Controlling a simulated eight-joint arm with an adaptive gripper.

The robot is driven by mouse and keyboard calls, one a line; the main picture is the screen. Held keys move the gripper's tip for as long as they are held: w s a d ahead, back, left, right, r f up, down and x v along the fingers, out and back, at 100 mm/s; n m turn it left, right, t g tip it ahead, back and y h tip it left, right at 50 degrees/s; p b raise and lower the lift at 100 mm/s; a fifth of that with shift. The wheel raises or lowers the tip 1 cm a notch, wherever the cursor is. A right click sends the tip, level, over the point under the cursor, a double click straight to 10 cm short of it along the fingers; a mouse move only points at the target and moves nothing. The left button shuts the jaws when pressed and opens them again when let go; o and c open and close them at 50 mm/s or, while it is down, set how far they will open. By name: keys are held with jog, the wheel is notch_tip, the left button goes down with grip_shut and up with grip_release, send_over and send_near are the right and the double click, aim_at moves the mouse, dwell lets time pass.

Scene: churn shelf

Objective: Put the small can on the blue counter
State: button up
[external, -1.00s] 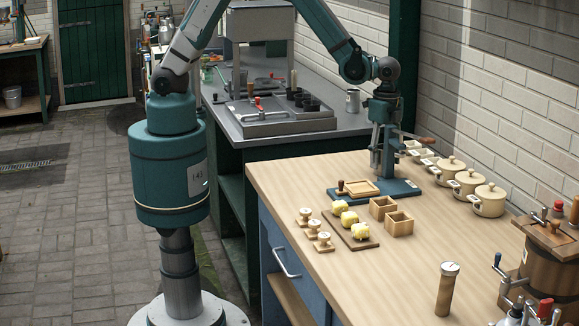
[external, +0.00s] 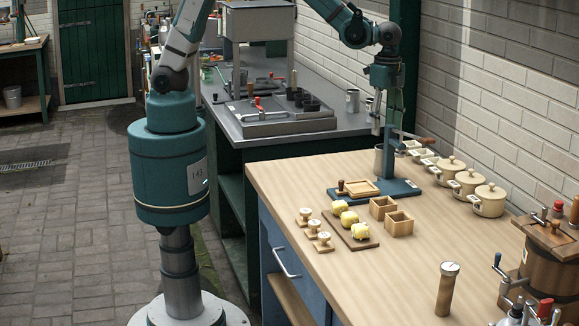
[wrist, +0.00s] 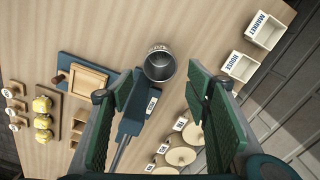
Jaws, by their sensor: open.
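A small grey metal can (external: 379,159) stands upright on the wooden top of the blue counter (external: 285,235), behind the blue lever press. In the wrist view the can (wrist: 159,66) appears just beyond the fingertips, its open mouth facing the camera. My gripper (external: 377,127) is above the can, pointing down. In the wrist view my gripper (wrist: 163,85) is open with its green pads wide apart and nothing between them. The can looks clear of both fingers.
The lever press (external: 395,189) is close beside the can. Lidded pots (external: 452,170) line the wall to the right. Butter pieces (external: 350,219) and wooden boxes (external: 398,224) are nearer. Other cans (external: 352,101) stand on the grey counter (external: 265,155).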

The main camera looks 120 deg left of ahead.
jog(key=shift+r, duration=0.35)
dwell(0.5)
jog(key=s+d+r+n+t, duration=0.2)
jog(key=s+d+r+t, duration=0.1)
jog(key=s+d+r, duration=1)
jog(key=s+d+r+n+t, duration=0.1)
jog(key=s+d+t, duration=0.1)
jog(key=s, duration=0.7)
jog(key=s+d+r+n+t, duration=0.1)
jog(key=s+d+r+t, duration=0.1)
jog(key=s, duration=0.7)
jog(key=shift+s+d+r+n, duration=0.25)
jog(key=shift+d+n, duration=0.05)
jog(key=shift+d, duration=0.55)
jog(key=shift+o, duration=0.3)
